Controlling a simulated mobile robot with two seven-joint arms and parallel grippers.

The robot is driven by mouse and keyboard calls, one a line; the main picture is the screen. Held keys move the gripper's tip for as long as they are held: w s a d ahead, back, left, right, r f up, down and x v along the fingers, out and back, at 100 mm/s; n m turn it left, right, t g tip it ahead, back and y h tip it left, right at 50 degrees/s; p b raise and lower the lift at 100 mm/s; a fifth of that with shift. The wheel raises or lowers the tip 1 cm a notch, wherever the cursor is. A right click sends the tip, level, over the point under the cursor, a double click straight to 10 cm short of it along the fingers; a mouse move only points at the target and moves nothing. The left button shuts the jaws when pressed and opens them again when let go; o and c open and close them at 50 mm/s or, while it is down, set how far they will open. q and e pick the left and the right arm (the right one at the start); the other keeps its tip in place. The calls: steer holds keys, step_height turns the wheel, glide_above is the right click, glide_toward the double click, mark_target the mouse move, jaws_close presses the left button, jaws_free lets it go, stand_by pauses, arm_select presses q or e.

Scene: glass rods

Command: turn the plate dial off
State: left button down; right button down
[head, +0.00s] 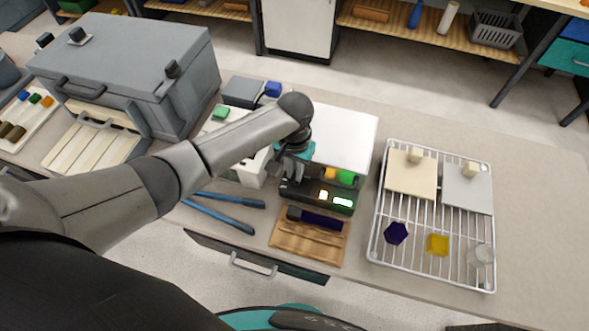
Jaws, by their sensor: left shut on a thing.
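The dark control unit (318,192) sits on the bench in front of a white plate (345,140). Its front has small white lit patches, and a green and a yellow piece show behind them. My left gripper (289,180) points down at the left end of this unit. It is shut on what seems to be the plate dial, which the fingers and wrist hide. I cannot read the dial's setting.
A wire rack (378,215) with two boards and small coloured pieces stands to the right. A grey furnace-like box (130,60) stands at the left. The far right bench is clear.

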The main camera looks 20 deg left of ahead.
stand_by(0.3)
arm_select(q)
steer(key=shift+r+n+p, duration=0.2)
steer(key=shift+n+p, duration=0.6)
steer(key=shift+p, duration=0.25)
steer(key=n+p, duration=0.2)
steer(key=shift+p, duration=0.4)
steer(key=n+p, duration=0.2)
steer(key=n, duration=0.2)
steer(key=shift+d, duration=0.1)
steer(key=shift+f+n+p, duration=0.15)
steer(key=shift+n+p, duration=0.45)
steer(key=shift+n, duration=1.2)
steer(key=n, duration=0.4)
steer(key=shift+n, duration=2.1)
